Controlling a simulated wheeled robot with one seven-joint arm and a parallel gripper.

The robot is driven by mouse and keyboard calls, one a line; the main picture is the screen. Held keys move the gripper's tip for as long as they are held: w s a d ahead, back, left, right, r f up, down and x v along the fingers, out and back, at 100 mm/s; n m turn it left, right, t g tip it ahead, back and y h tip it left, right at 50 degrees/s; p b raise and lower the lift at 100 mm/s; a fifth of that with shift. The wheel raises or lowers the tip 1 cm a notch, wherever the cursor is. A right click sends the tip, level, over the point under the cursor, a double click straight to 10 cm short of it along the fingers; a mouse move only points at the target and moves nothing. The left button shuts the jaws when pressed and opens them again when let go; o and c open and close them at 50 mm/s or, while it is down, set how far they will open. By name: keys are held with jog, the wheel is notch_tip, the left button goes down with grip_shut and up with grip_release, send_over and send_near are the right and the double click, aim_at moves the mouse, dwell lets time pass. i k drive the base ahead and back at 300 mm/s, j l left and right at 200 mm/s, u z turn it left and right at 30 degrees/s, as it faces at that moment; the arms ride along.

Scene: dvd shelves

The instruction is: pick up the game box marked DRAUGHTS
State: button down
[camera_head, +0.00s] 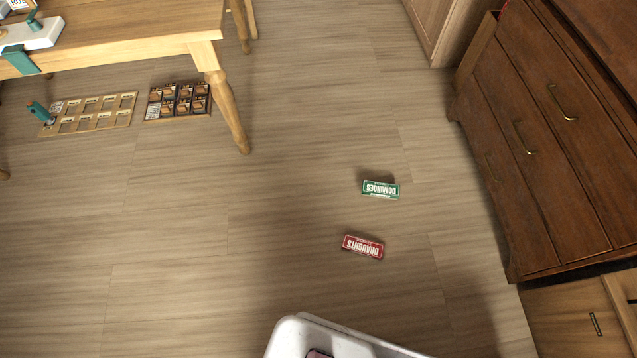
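The red game box marked DRAUGHTS (363,246) lies on the wooden floor, right of the picture's middle. Its lettering appears upside down, and the box is slightly turned. A green game box marked DOMINOES (381,189) lies on the floor just beyond it, with a gap of bare floor between the two. My gripper is not in view. Nothing touches or covers the red box.
A wooden table (130,50) stands at the upper left, with boards (90,114) of small pieces on the floor below it. A dark brown chest of drawers (530,130) stands at the right. Floor around the boxes is clear. A white rounded surface (300,335) shows at the bottom.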

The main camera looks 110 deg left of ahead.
aim_at(374, 251)
jog(key=u, duration=3.75)
jog(key=k+j+z, duration=0.2)
jog(key=j+z, duration=0.15)
jog(key=k+j+z, duration=0.55)
jog(key=z, duration=0.15)
jog(key=k+j, duration=0.05)
